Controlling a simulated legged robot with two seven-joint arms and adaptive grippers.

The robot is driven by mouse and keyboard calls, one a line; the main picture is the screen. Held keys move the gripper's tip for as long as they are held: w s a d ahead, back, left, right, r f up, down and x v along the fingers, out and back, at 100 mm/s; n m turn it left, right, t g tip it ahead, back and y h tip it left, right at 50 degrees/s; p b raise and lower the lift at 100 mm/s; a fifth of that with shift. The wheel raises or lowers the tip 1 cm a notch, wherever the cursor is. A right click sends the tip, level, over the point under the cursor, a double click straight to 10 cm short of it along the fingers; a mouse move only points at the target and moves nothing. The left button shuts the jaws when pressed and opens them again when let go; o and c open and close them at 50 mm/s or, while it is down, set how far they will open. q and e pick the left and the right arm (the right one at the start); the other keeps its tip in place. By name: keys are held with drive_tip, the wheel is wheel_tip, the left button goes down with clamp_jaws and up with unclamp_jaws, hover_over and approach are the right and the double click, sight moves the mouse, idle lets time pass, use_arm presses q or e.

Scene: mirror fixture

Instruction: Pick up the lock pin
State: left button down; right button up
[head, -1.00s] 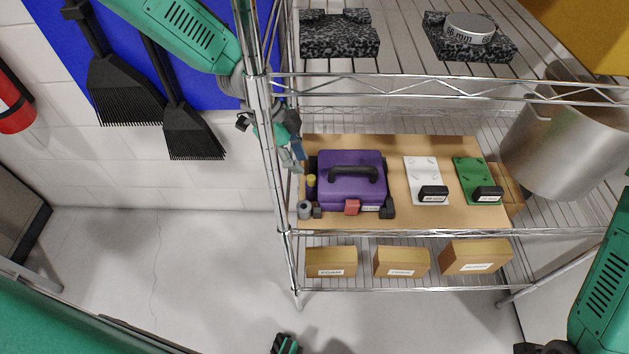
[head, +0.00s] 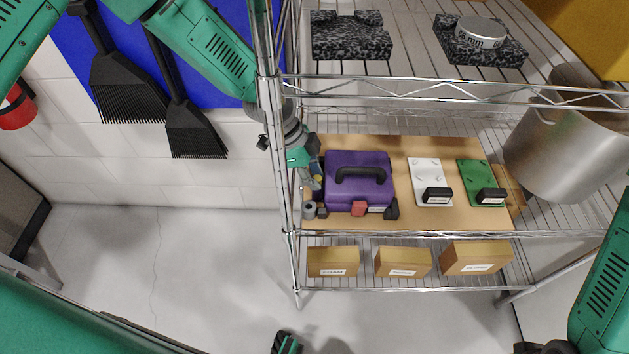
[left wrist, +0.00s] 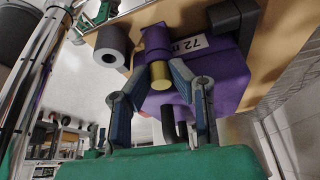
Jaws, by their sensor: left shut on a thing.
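The lock pin, which I take to be the purple cylinder with a gold end, stands at the left of the purple case (head: 358,182). In the left wrist view the pin (left wrist: 160,74) lies between the two blue-grey fingers. My left gripper (head: 316,174) is shut on it, beside the left side of the case. It also shows in the left wrist view (left wrist: 156,80). In the head view the gripper hides most of the pin. The purple case (left wrist: 222,72) is right behind the fingers there.
A grey roll (head: 309,210) sits close to the gripper on the wooden board (head: 405,215). A white plate (head: 427,178) and a green plate (head: 476,178) lie farther right. The shelf's front left post (head: 287,200) stands near my left arm. A steel pot (head: 562,145) is at right.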

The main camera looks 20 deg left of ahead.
sight(315, 177)
use_arm(q)
drive_tip(key=shift+d, duration=0.3)
drive_tip(key=shift+r, duration=0.3)
drive_tip(key=r, duration=0.3)
drive_tip(key=shift+w+a, duration=0.1)
drive_tip(key=shift+a, duration=0.15)
drive_tip(key=s+a+r+p, duration=0.1)
drive_tip(key=s+a+r, duration=0.1)
drive_tip(key=a, duration=1.6)
drive_tip(key=shift+s+r, duration=0.2)
drive_tip(key=shift+r, duration=0.25)
use_arm(e)
drive_tip(key=shift+d+r, duration=0.1)
drive_tip(key=shift+r, duration=0.6)
